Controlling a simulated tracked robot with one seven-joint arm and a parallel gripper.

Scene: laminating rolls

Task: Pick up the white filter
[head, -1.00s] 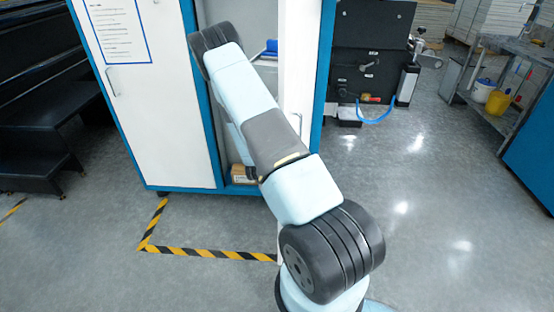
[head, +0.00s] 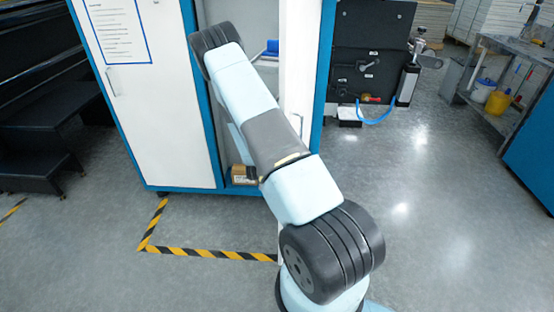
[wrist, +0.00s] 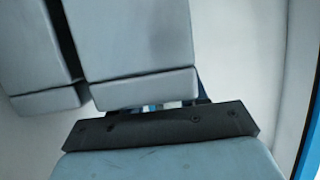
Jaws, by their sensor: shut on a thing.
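A small white and blue sliver shows just past the bar, too little to identify. I cannot make out the white filter for certain in either view.
Two grey blocks (wrist: 125,45) stand close past my gripper at the upper left of the wrist view, with pale walls around. A cardboard box (head: 243,176) sits at the cabinet's bottom. Black steps (head: 40,150) stand left; the floor (head: 440,220) at right is clear.

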